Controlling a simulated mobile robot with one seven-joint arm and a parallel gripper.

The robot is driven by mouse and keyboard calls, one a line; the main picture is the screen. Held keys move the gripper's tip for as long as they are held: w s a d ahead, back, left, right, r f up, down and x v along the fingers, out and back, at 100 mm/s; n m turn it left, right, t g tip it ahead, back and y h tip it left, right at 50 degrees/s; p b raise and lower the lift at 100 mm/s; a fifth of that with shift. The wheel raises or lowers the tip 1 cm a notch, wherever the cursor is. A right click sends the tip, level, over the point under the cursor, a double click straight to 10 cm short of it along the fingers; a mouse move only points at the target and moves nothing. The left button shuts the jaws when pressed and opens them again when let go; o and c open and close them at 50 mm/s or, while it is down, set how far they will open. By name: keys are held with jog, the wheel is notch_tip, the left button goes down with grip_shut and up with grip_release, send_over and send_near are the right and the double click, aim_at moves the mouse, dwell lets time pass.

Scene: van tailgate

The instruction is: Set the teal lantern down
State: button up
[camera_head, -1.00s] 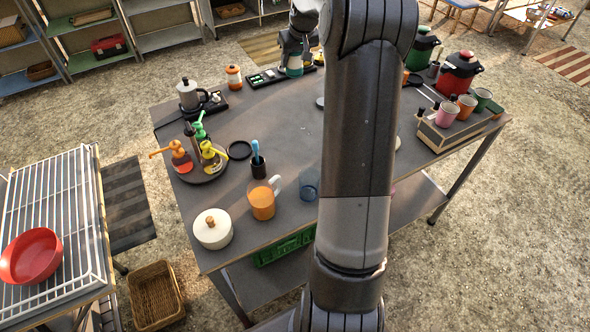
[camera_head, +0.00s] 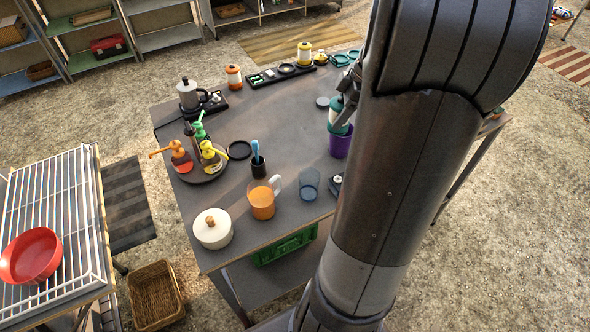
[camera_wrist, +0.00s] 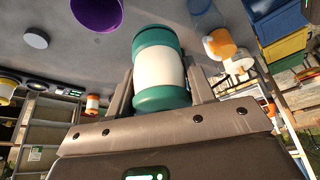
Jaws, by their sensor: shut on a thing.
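The teal lantern (camera_head: 338,117) has teal ends and a white middle band. It also fills the centre of the wrist view (camera_wrist: 160,68). My gripper (camera_wrist: 158,82) is shut on it, with one finger on each side. In the head view my gripper (camera_head: 351,92) is partly hidden by my arm. The lantern appears upright and right by a purple cup (camera_head: 340,146), overlapping it in the head view. In the wrist view the purple cup (camera_wrist: 97,12) is apart from the lantern. I cannot tell how high the lantern is above the table.
The grey table (camera_head: 285,123) has clear room left of the lantern. A round grey disc (camera_head: 322,101) lies beside it. A black tray (camera_head: 281,75) is at the back. A blue glass (camera_head: 309,184) and orange mug (camera_head: 262,203) stand nearer. My arm hides the table's right side.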

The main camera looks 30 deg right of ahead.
jog(key=s+a+f+n, duration=0.2)
jog(key=s+f, duration=0.2)
jog(key=f, duration=0.1)
jog(key=shift+g, duration=0.3)
jog(key=w+a+f, duration=0.2)
jog(key=w, duration=0.1)
jog(key=w+a+f, duration=0.5)
jog(key=w, duration=0.1)
jog(key=shift+a+f, duration=0.15)
jog(key=shift+a, duration=0.1)
jog(key=shift+f, duration=1.95)
jog(key=o, duration=1.1)
jog(key=shift+f, duration=0.15)
jog(key=shift+c, duration=0.2)
